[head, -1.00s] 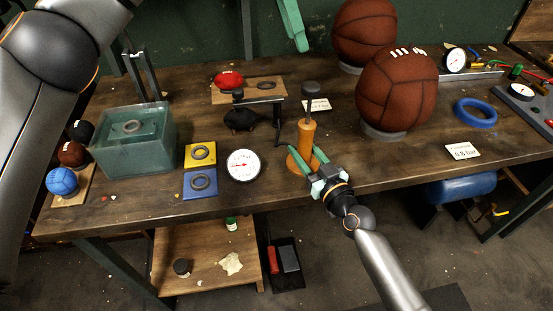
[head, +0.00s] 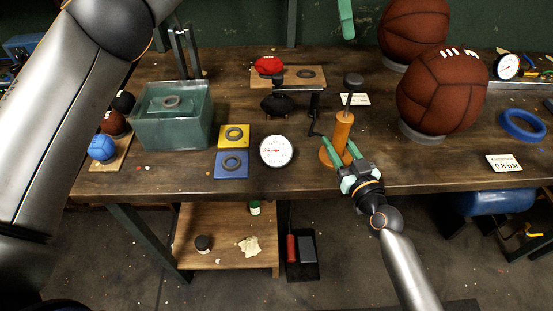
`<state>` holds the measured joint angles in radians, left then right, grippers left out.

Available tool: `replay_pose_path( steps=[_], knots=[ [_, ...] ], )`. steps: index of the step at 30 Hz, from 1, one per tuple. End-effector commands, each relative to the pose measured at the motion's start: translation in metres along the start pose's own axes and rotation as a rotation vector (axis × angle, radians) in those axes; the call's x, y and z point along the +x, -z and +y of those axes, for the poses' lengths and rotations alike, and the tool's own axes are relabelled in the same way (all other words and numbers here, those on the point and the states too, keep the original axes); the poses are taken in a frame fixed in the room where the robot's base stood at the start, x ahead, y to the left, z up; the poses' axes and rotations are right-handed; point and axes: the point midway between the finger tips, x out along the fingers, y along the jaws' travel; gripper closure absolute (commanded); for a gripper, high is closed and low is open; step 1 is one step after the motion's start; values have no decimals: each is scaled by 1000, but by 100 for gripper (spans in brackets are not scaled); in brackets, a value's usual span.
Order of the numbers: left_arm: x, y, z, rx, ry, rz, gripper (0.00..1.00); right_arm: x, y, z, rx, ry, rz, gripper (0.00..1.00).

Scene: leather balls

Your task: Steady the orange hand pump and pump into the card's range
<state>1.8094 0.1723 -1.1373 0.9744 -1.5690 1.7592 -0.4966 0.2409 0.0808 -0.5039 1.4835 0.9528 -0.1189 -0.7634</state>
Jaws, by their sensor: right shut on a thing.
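The orange hand pump (head: 343,130) stands upright near the table's front edge, its dark handle (head: 353,80) raised on a rod. My right gripper (head: 350,163) is shut on the pump low on its body, from the front right. Of my left gripper, one green finger (head: 346,18) shows at the top edge, above and apart from the handle; its jaw opening is hidden. A white card (head: 504,163) reading 0.8 bar lies at the right. A smaller card (head: 355,99) lies behind the pump, its text too small to read. A round white gauge (head: 276,150) lies left of the pump.
A large leather ball (head: 442,92) sits on a ring stand right of the pump, another (head: 413,30) behind it. A dark ball (head: 280,105) sits under a clamp left of the pump. A glass water tank (head: 172,118) stands at left. A blue ring (head: 522,125) lies far right.

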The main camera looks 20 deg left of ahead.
Motion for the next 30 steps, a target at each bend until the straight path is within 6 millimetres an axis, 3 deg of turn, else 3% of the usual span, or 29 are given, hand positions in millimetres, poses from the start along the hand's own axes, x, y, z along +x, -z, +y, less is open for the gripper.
replay_pose_path(
  steps=[4, 21, 30],
  knots=[
    [3, -5, 0, 278, -30, 30, 100, 0, -1, 0, 0, 1, -2, 100],
    [10, -24, 2, 1459, -66, 227, 100, 0, -1, 0, 0, 1, -2, 100],
    [12, -31, 4, 1917, -26, 331, 100, 0, -1, 0, 0, 1, -3, 100]
  ],
)
